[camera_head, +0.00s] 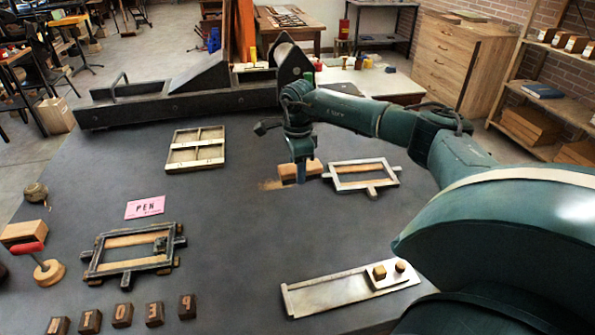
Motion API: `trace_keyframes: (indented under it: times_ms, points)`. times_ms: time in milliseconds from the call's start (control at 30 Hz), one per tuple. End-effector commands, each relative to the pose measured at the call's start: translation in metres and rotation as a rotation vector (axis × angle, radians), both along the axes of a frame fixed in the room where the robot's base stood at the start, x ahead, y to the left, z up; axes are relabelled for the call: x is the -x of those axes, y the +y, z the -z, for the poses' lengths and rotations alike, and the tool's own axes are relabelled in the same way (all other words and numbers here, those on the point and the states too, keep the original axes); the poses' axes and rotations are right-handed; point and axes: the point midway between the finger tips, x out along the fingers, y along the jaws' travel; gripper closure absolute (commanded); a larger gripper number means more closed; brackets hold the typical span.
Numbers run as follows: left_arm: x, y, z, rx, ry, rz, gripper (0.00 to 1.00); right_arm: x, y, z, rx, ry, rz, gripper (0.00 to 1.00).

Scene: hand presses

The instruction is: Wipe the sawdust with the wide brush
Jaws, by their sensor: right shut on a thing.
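My right gripper (303,166) reaches in from the right and points down at the table. It is shut on the wide brush (287,172), a light wooden block low over the table or on it; I cannot tell if it touches. A small tan patch of sawdust (269,185) lies on the dark tabletop just left of and below the brush. The fingers and part of the brush's right side hide some of each other. My left gripper is not in view.
A pale frame (338,182) lies just right of the brush. A divided tray (176,155) lies to the left. A dark frame (95,262), pink card (145,207) and several letter blocks (122,316) are at front left. A metal tray (330,292) is at front right. The table's middle is clear.

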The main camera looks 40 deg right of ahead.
Motion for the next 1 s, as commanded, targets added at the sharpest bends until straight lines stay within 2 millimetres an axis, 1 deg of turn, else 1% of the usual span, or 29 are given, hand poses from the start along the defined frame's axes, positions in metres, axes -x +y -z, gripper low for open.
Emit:
trace_keyframes:
  times_ms: [133, 233, 533, 1000]
  points:
    - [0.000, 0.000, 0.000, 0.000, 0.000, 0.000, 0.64, 0.000, 0.000, -0.001, 0.000, -0.001, 0.000, 0.78]
    - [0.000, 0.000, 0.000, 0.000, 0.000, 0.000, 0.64, -0.001, 0.000, -0.005, 0.000, -0.002, 0.000, 0.78]
    - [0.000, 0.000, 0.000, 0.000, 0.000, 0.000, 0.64, -0.001, 0.000, -0.029, -0.001, -0.003, -0.001, 0.78]
    - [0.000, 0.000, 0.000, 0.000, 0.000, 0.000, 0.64, 0.000, 0.000, -0.030, 0.000, -0.001, 0.000, 0.78]
